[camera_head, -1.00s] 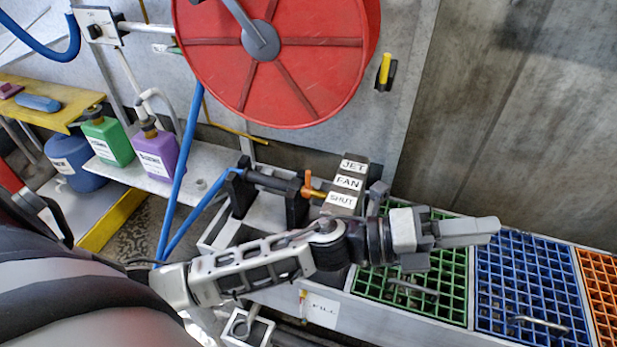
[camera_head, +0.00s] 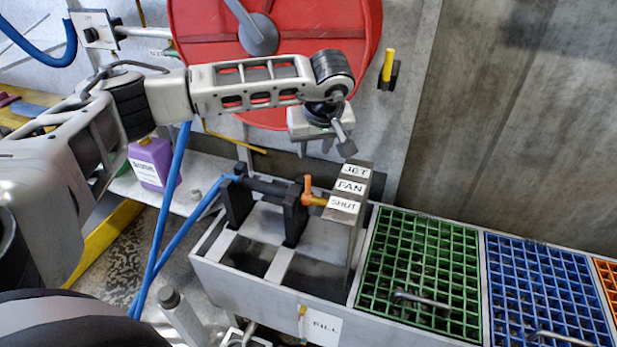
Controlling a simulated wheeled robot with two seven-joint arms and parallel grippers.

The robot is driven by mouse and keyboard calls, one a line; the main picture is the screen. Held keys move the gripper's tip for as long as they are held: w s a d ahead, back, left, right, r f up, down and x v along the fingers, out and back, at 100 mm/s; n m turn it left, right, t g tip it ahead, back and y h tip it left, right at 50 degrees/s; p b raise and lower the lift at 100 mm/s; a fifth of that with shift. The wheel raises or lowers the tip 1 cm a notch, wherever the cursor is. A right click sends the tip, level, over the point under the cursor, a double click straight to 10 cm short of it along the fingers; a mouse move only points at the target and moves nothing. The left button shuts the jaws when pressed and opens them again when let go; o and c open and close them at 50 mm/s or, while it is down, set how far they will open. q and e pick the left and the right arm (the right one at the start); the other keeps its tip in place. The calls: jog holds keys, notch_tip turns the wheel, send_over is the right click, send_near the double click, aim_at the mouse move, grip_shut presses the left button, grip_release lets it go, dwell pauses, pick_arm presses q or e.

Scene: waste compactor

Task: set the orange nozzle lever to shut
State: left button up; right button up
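The orange nozzle lever (camera_head: 307,188) is on the end of the dark nozzle held in black brackets. Its handle stands up in the picture, left of the grey label block (camera_head: 356,230). The block reads JET, FAN and SHUT from top to bottom. I cannot tell which label the lever is set to. My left gripper (camera_head: 338,146) hangs above and slightly right of the lever, near the top of the block, apart from the lever. It points down; its finger gap is not clear. My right gripper is not in view.
A red hose reel (camera_head: 275,100) is behind my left arm. A green grate (camera_head: 420,265) and a blue grate (camera_head: 540,290) lie right of the block. A blue hose (camera_head: 165,220) runs down on the left. A yellow handle (camera_head: 388,66) is on the wall.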

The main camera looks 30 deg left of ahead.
aim_at(308, 176)
pick_arm(q)
jog(key=b+x, duration=0.1)
jog(key=x, duration=1.2)
jog(key=shift+f, duration=0.25)
jog(key=shift+c, duration=0.3)
grip_shut()
